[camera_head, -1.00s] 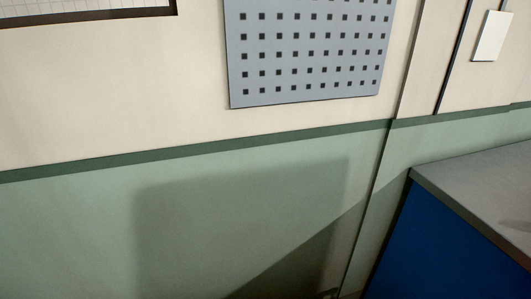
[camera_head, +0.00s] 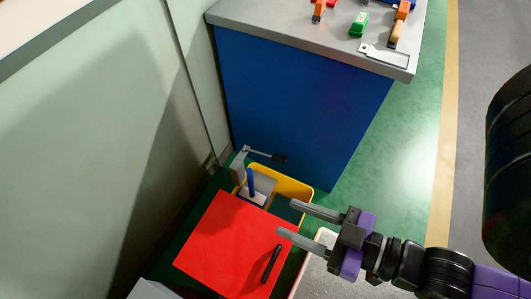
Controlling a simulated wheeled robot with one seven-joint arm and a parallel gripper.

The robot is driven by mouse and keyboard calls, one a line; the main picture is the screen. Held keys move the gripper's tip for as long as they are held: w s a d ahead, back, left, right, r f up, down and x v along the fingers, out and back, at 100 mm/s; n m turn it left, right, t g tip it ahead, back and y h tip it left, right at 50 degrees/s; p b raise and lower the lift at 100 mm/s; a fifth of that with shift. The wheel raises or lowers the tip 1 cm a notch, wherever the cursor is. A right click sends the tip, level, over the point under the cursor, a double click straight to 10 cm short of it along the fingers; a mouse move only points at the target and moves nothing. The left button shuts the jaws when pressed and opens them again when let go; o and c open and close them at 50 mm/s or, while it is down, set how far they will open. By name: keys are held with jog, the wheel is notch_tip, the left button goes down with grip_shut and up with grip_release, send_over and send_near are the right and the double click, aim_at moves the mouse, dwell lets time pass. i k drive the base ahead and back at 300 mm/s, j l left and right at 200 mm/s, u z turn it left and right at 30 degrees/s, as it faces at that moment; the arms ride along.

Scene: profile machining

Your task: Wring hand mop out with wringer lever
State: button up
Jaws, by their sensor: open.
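A yellow mop bucket (camera_head: 299,188) stands on the floor at the foot of the blue cabinet. A grey wringer lever (camera_head: 262,152) with a dark grip sticks out at its back, over the bucket. A blue upright handle (camera_head: 250,182), seemingly the hand mop's, stands in the bucket; its lower end is hard to make out. My gripper (camera_head: 286,218) is open and empty, in front and to the right of the bucket in the picture. Its two grey fingers point left, apart from the lever and the blue handle. The bucket's front is partly hidden by a red panel.
The red panel (camera_head: 225,245) with a black handle (camera_head: 271,263) lies in front of the bucket. A pale container (camera_head: 318,250) is partly behind my gripper. The blue cabinet (camera_head: 290,100) carries tools on its grey top. The wall is close on the left; green floor is clear at right.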

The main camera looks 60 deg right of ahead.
aim_at(278, 158)
jog(key=k+l+z, duration=0.1)
jog(key=k+z, duration=0.35)
jog(key=k, duration=0.4)
